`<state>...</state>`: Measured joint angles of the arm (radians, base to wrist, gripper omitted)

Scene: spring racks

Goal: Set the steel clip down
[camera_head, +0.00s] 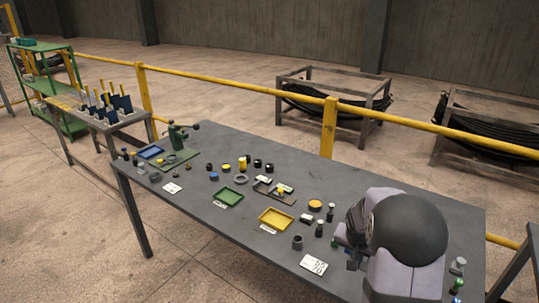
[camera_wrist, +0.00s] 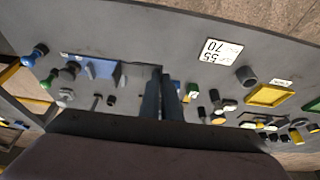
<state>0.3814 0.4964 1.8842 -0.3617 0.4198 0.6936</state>
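My gripper (camera_wrist: 160,74) shows in the wrist view as two dark fingers close together above the grey table. The gap between them is narrow and dark, and I cannot make out whether a steel clip is held there. In the head view my arm covers most of the gripper at the right part of the table. I cannot pick out the steel clip with certainty in either view. The grey table (camera_head: 235,262) also fills much of the wrist view (camera_wrist: 140,25).
A yellow tray (camera_head: 290,226), a green tray (camera_head: 243,200), a dark grey cup (camera_head: 297,242) and a white number card (camera_head: 314,263) lie left of my arm. A blue fixture (camera_wrist: 97,68) is beside the fingers. Bare table shows along the front edge.

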